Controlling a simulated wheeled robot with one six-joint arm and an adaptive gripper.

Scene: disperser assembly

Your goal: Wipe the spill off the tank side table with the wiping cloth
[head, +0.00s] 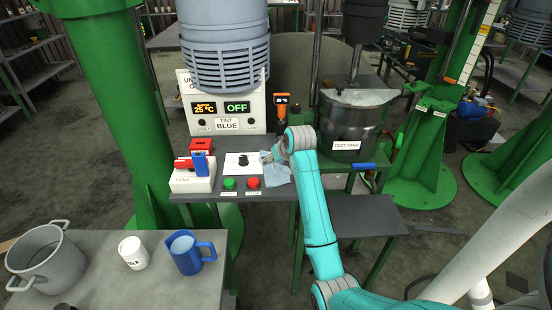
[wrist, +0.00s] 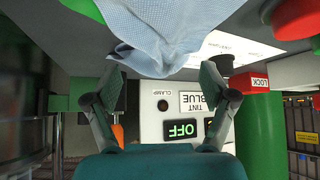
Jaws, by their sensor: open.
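The light blue wiping cloth (head: 279,175) lies crumpled at the right end of the dark control table (head: 205,196), beside the red button. In the wrist view the cloth (wrist: 165,25) fills the top middle, and its lower fold shows between the fingertips. My gripper (wrist: 162,76) is open, with a finger on each side of that fold; I cannot tell whether they touch it. In the head view my gripper (head: 268,157) is at the cloth, partly hidden by my wrist. A lower dark table (head: 362,216) stands below the test tank (head: 352,122). I see no clear spill on either table.
A control box (head: 228,104) with displays stands behind the control table. Green (head: 229,183) and red (head: 253,183) buttons and a red-and-blue lock device (head: 195,170) are close by. A blue jug (head: 186,253), white cup (head: 133,253) and pot (head: 46,258) stand on the front left table.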

